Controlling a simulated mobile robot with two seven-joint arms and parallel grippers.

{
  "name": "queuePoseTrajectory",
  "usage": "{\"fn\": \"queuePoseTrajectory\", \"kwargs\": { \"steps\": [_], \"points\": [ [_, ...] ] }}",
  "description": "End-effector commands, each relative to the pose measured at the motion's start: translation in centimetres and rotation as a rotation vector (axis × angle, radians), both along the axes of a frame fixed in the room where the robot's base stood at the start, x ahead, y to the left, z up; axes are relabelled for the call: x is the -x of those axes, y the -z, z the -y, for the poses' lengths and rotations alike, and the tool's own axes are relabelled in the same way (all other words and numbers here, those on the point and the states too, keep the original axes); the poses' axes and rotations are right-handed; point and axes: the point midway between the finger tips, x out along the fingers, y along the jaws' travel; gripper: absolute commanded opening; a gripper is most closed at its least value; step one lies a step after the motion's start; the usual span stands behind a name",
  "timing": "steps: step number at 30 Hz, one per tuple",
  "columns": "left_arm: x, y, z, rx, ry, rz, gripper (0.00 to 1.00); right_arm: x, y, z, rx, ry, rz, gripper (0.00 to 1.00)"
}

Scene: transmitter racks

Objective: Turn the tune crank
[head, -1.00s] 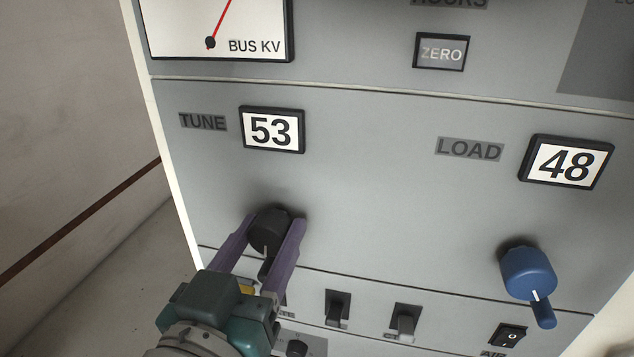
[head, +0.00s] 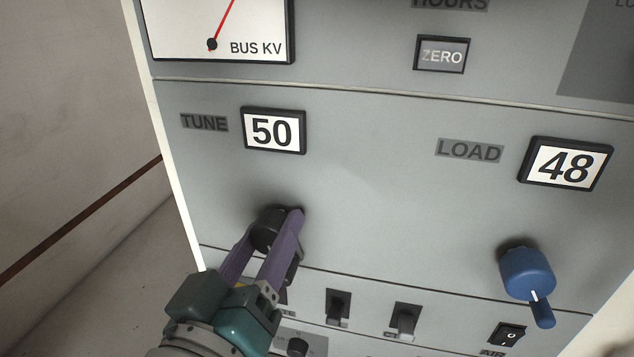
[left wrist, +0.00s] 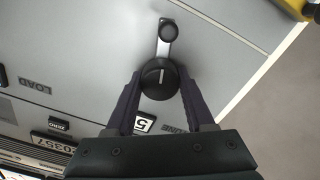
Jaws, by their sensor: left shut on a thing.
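The tune crank is a black round knob (head: 266,229) on the grey panel, below the TUNE label and its counter (head: 273,132), which reads 50. In the left wrist view the crank hub (left wrist: 160,77) sits between the two purple fingers, and its arm with a black handle (left wrist: 168,33) points up, away from the gripper. My left gripper (head: 272,228) is shut on the crank hub, one finger on each side. In the head view the fingers hide part of the crank. My right gripper is not in view.
The blue load crank (head: 528,273) is to the right, under a counter (head: 566,163) reading 48. Toggle switches (head: 338,307) and an air rocker switch (head: 507,335) sit below. The panel between the cranks is clear. A wall (head: 70,120) stands left of the cabinet.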

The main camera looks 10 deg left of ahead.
Motion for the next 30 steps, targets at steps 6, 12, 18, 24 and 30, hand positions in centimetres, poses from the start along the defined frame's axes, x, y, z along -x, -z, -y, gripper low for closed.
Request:
{"fn": "queuePoseTrajectory", "kwargs": {
  "steps": [6,12,18,24,30],
  "points": [
    [0.0,-0.1,0.0,-0.001,-0.001,0.004,0.56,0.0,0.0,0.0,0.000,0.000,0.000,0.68],
    [0.0,-0.1,0.0,-0.002,0.000,0.002,0.78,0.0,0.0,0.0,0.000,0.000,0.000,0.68],
    [0.0,0.0,0.0,-0.002,0.000,0.001,0.83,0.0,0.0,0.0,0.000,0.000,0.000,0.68],
    [0.8,0.1,0.0,-0.003,0.000,-0.001,0.83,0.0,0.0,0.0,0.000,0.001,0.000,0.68],
    [4.4,0.2,-0.1,-0.003,0.001,-0.003,0.83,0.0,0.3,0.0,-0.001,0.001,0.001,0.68]
  ]
}}
